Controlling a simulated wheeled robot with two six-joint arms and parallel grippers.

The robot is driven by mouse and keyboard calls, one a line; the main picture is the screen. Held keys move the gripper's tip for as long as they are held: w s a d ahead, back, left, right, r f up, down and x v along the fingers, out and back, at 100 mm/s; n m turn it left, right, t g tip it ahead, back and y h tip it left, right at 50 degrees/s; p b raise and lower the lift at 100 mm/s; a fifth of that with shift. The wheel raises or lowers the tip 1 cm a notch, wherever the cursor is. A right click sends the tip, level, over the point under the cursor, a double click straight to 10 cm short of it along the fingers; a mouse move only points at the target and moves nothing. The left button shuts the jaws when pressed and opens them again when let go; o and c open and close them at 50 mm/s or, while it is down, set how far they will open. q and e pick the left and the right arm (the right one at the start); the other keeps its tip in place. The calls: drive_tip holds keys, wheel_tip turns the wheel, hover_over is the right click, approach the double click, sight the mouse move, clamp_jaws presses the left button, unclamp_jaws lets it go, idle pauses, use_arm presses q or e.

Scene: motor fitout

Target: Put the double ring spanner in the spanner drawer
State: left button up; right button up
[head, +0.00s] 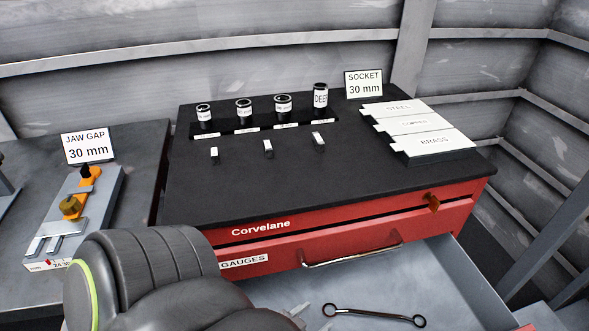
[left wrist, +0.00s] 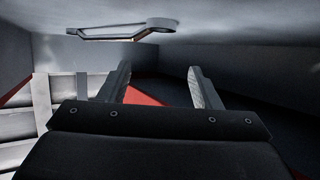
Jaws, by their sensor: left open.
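The double ring spanner (head: 372,315) is dark, with a ring at each end. It appears to lie flat on the grey floor of an open drawer (head: 450,275), below the red front marked GAUGES. A ring and shaft of it also show at the top of the left wrist view (left wrist: 163,24). My left gripper (head: 298,312) is over the open drawer, to the left of the spanner, mostly hidden by my own arm. In the left wrist view its two fingers (left wrist: 160,70) are apart with nothing between them. The open drawer's label is out of view.
The red cabinet (head: 370,222) has a black top with several sockets (head: 320,96) and a stepped block (head: 420,130). A bar handle (head: 350,257) juts above the open drawer. A bench with a jaw-gap fixture (head: 75,215) stands at left.

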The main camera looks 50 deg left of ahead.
use_arm(q)
drive_tip(key=b+v, duration=0.4)
drive_tip(key=v, duration=0.2)
drive_tip(key=shift+f, duration=0.25)
drive_tip(key=shift+s+d+r+b, duration=0.1)
drive_tip(key=shift+s+r+b, duration=0.2)
drive_tip(key=shift+s, duration=0.15)
drive_tip(key=shift+s+r, duration=0.15)
drive_tip(key=shift+r, duration=0.05)
